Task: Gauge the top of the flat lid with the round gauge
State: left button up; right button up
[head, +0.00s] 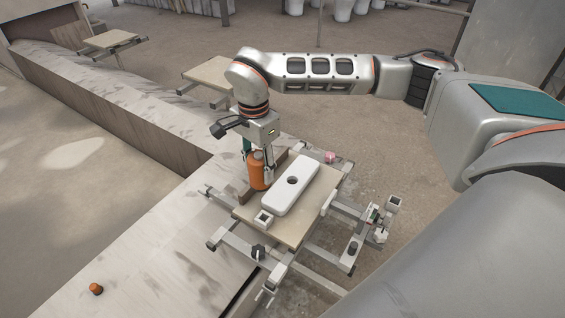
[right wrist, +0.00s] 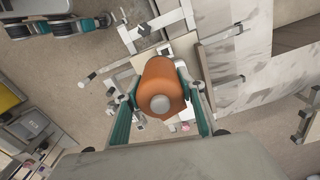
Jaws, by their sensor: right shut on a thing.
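My right gripper (head: 258,166) is shut on an orange rounded body, which I take to be the round gauge (head: 257,174). It hangs roughly upright at the left side of a white, long, flat piece with a dark round hole, probably the flat lid (head: 297,190). The lid lies on a tan board (head: 290,230). I cannot tell whether the gauge touches the board. In the right wrist view the orange gauge (right wrist: 158,76) sits between the teal fingers, with a grey round end towards the camera. My left gripper is not in view.
A brown bar (head: 243,193) lies along the board's left edge. A small square holder (head: 264,219) sits at its front corner, and a pink piece (head: 330,157) behind the lid. Metal rails surround the board. A small orange-brown knob (head: 96,288) lies on the pale ledge.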

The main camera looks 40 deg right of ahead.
jog(key=w+d+f+m, duration=0.2)
jog(key=f+m, duration=0.3)
jog(key=m, duration=0.5)
jog(key=w+d+f+m+b, duration=0.1)
jog(key=d+f+m, duration=0.4)
jog(key=m, duration=0.5)
jog(key=w+d+f+m+b, duration=0.1)
jog(key=w+d+f+m, duration=0.2)
jog(key=m, duration=0.7)
jog(key=shift+d+f, duration=0.25)
jog(key=shift+f, duration=0.95)
jog(key=shift+f+b, duration=0.7)
jog(key=shift+w+f, duration=0.1)
jog(key=shift+f, duration=0.1)
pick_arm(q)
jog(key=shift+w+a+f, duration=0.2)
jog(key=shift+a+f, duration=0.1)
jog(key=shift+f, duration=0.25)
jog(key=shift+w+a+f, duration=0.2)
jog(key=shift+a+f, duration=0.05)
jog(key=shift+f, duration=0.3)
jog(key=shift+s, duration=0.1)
pick_arm(e)
jog(key=shift+r, duration=0.1)
